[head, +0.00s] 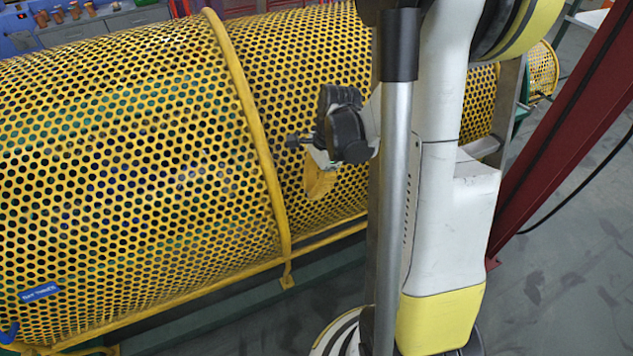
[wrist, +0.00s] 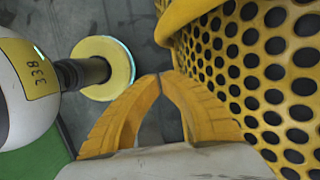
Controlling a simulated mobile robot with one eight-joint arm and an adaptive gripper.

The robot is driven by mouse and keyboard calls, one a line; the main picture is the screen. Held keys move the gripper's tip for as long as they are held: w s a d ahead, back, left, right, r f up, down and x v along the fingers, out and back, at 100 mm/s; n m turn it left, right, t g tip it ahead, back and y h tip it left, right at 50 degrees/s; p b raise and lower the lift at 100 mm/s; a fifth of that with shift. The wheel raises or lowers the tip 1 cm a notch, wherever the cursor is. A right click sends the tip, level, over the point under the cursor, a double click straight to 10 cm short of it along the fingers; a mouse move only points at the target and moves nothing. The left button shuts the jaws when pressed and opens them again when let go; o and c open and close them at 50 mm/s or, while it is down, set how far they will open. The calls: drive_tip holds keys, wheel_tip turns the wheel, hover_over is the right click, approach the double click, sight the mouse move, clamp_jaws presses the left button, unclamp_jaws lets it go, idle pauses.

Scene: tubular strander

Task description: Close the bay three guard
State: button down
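The yellow perforated guard (head: 130,170) with a small blue label (head: 39,292), which seems to read "BAY THREE", fills the left of the head view. A blue handle-like part (head: 8,335) shows at its lower left edge. I cannot tell whether this guard is fully closed. My gripper (head: 318,185) is in front of the neighbouring perforated guard section (head: 310,60), right of the yellow rib, and well away from the label and blue part. In the wrist view my gripper's yellow fingertips (wrist: 160,76) meet with nothing visible between them. Perforated yellow mesh (wrist: 255,75) stands close on their right.
A yellow lower rail (head: 190,302) runs along the front of the guards, with grey floor (head: 250,325) below. A dark red beam (head: 570,120) slants at the right, with a black cable (head: 580,200) beside it. A bench with orange-brown pieces (head: 75,12) stands behind.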

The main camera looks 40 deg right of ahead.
drive_tip(key=a, duration=0.1)
drive_tip(key=a+f+b, duration=0.1)
drive_tip(key=a, duration=0.1)
drive_tip(key=w+a+f, duration=0.1)
drive_tip(key=shift+a, duration=0.2)
drive_tip(key=shift+w+a+b, duration=0.2)
drive_tip(key=shift+a+b, duration=0.1)
drive_tip(key=shift+a, duration=0.9)
drive_tip(key=v, duration=1.2)
